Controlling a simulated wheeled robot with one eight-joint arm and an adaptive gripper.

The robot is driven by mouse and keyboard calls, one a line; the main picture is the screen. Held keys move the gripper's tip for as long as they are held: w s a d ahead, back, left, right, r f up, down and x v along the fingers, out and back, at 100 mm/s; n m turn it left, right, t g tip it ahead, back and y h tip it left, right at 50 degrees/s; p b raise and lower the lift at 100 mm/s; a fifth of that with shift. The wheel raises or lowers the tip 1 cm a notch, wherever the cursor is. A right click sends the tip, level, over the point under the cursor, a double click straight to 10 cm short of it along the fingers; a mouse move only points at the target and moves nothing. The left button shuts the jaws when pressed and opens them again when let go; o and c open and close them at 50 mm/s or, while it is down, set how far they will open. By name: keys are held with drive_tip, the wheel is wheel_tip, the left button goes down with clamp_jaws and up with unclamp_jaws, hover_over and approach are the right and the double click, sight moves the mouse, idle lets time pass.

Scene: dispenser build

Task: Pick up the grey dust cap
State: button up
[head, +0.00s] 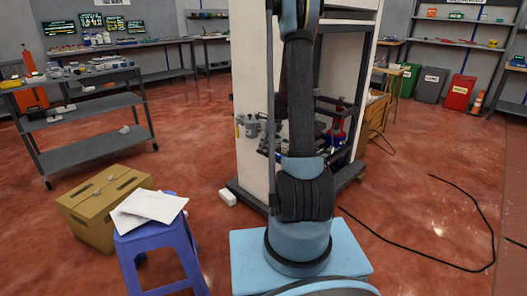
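I cannot pick out the grey dust cap for certain at this size. Small grey pieces lie on top of the cardboard box (78,207) at the lower left; I cannot tell what they are. Several small grey and dark items also sit on the top shelf of the grey cart (90,84), too small to name. My arm rises through the middle of the head view and leaves it at the top. My gripper is not in the head view, so its state and what it may hold are hidden.
A tall white cabinet (250,75) with an open dark frame stands behind my arm. A grey fitting (248,124) is on its side. A blue stool (158,246) holds white sheets (150,206). A black cable (420,258) lies on the right floor. Red floor is clear between cart and cabinet.

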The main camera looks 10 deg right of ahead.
drive_tip(key=shift+f, duration=0.15)
drive_tip(key=c, duration=0.6)
